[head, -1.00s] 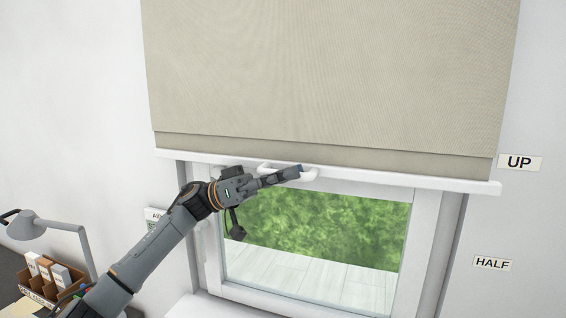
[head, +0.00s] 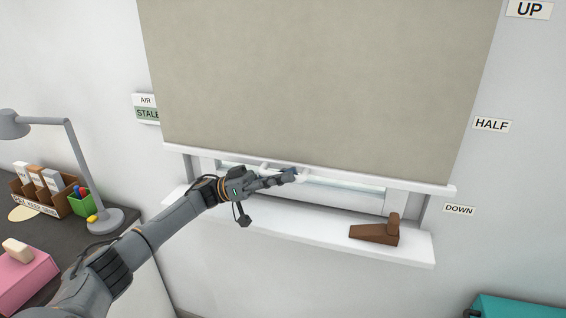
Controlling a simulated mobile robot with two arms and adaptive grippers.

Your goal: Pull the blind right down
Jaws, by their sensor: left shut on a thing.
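The beige blind (head: 315,80) covers most of the window in the head view. Its white bottom bar (head: 400,181) hangs a little above the window sill, between the HALF label (head: 491,125) and the DOWN label (head: 459,210), nearer DOWN. A strip of the window (head: 345,190) shows under the bar. My left gripper (head: 291,176) is shut on the white handle (head: 303,173) at the middle of the bar; its fingers hide part of the handle. My right gripper is not in view.
A brown wedge-shaped object (head: 376,232) lies on the right part of the white sill (head: 310,228). At left, a dark desk (head: 105,240) carries a grey lamp (head: 70,150), a card box (head: 45,195) and a pink box (head: 22,278). A teal object (head: 520,306) is at lower right.

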